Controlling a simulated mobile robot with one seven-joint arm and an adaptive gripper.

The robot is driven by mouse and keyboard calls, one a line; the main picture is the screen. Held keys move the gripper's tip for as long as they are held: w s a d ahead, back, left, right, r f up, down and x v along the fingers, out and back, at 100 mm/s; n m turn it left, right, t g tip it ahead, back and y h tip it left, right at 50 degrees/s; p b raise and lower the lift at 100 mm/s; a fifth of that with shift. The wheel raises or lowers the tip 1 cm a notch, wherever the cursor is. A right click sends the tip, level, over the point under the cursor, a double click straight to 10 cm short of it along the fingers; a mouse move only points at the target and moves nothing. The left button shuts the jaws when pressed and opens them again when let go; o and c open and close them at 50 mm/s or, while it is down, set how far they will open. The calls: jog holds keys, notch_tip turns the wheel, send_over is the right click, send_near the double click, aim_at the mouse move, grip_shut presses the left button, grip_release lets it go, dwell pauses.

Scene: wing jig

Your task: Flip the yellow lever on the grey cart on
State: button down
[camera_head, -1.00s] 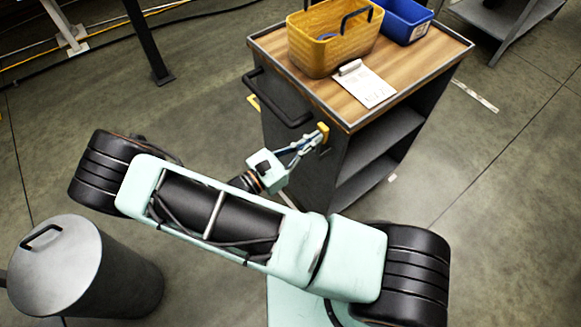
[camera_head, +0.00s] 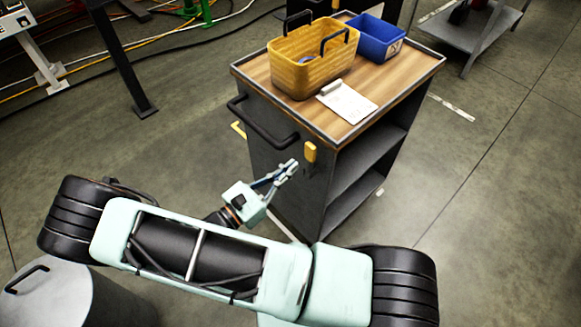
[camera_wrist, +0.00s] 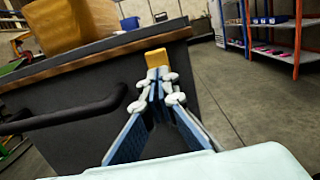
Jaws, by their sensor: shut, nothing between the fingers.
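The yellow lever (camera_head: 310,152) is on the dark side panel of the grey cart (camera_head: 265,145), near its right corner below the wooden top. It also shows in the wrist view (camera_wrist: 157,58), just beyond my fingertips, with its lower part hidden behind them. In the head view it points upward. My gripper (camera_head: 290,168) is shut and empty. It is just left of and below the lever, with a small gap visible in the head view. In the wrist view the fingertips (camera_wrist: 158,85) meet in front of the panel.
A black handle bar (camera_head: 262,122) sticks out of the cart side, left of the lever. A yellow basket (camera_head: 300,75), a blue bin (camera_head: 375,40) and a clipboard (camera_head: 347,102) are on the top. A grey bin (camera_head: 50,295) stands at lower left.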

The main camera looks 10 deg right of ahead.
jog(key=r+v, duration=0.1)
jog(key=v, duration=0.8)
jog(key=shift+b, duration=0.4)
jog(key=shift+a+f, duration=0.1)
jog(key=shift+a, duration=0.05)
